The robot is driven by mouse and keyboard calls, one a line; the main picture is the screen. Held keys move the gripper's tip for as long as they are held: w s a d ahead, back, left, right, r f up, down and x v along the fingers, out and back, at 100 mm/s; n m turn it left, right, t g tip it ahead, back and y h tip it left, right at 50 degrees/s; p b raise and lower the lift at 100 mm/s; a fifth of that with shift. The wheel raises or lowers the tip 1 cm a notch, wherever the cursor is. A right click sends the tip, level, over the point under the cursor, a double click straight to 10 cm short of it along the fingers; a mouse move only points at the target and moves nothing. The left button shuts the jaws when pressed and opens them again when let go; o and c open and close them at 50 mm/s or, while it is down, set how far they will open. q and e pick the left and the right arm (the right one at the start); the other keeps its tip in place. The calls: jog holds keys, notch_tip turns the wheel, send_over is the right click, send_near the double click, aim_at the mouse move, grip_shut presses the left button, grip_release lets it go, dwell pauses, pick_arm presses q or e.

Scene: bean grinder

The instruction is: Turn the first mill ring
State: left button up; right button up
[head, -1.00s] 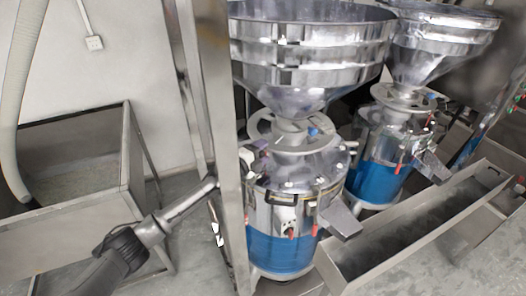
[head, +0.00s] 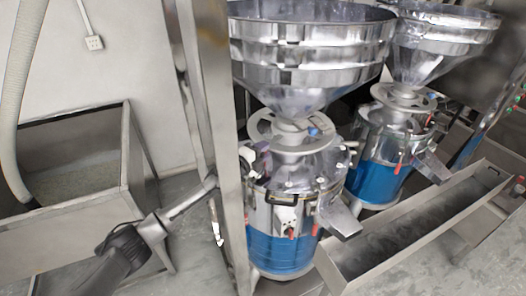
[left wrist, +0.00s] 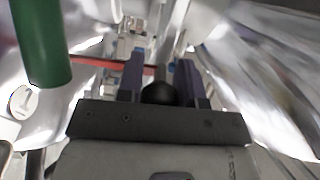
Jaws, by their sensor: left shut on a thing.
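The nearer mill (head: 283,215) has a silver body with a blue lower band and stands under a wide steel hopper (head: 310,50). Its spoked metal ring (head: 266,127) sits around the neck below the hopper. My left arm comes in from the left and passes behind a steel post. My left gripper (head: 248,157) is at the left side of the mill's upper body, partly hidden by the post. In the left wrist view my left gripper's dark fingers (left wrist: 158,80) are shut on a round black knob (left wrist: 159,94). My right gripper is not in view.
The steel post (head: 211,130) stands just left of the mill. A second blue mill (head: 380,165) with its own hopper is behind right. A long steel trough (head: 410,230) runs in front. A steel bin (head: 75,215) is at left. A green cylinder (left wrist: 42,40) is near the left wrist.

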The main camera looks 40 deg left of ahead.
pick_arm(q)
grip_shut()
jog(key=shift+d+r+p, duration=0.1)
jog(key=shift+d+p, duration=0.3)
jog(key=shift+d, duration=0.5)
jog(key=shift+w+d, duration=0.1)
jog(key=shift+d, duration=0.3)
jog(key=o, duration=1)
grip_release()
jog(key=s, duration=0.9)
jog(key=s+a, duration=0.1)
jog(key=s, duration=0.3)
jog(key=shift+s, duration=0.35)
